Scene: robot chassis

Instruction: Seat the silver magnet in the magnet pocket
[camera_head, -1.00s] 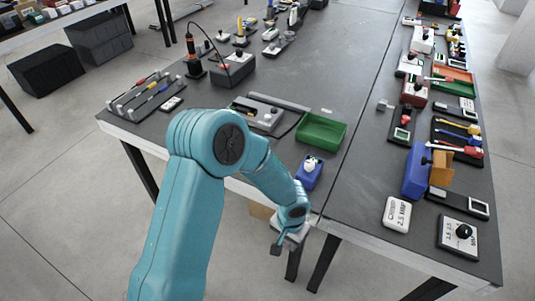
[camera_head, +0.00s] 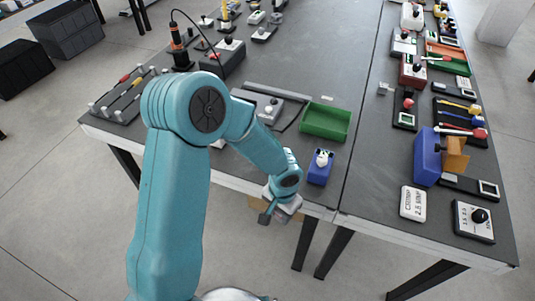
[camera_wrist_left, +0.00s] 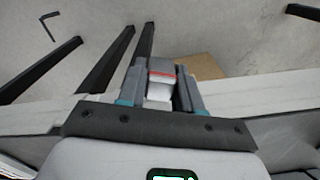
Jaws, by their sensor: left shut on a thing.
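My left gripper (camera_head: 280,212) is low by the near edge of the dark table in the head view, and its fingertips are hard to make out there. In the left wrist view, the left gripper (camera_wrist_left: 160,80) is shut on a small silver-white block with a red stripe, which looks like the silver magnet (camera_wrist_left: 160,92). The fingers cover its sides. I cannot pick out the magnet pocket for certain. A grey fixture (camera_head: 266,107) lies on the table behind my left arm, partly hidden by it. My right gripper is not in view.
A green tray (camera_head: 326,122) and a blue block with a white knob (camera_head: 320,167) stand close to the left gripper. A blue holder (camera_head: 427,158) and several tools line the right side. The table strip right of the green tray is mostly clear.

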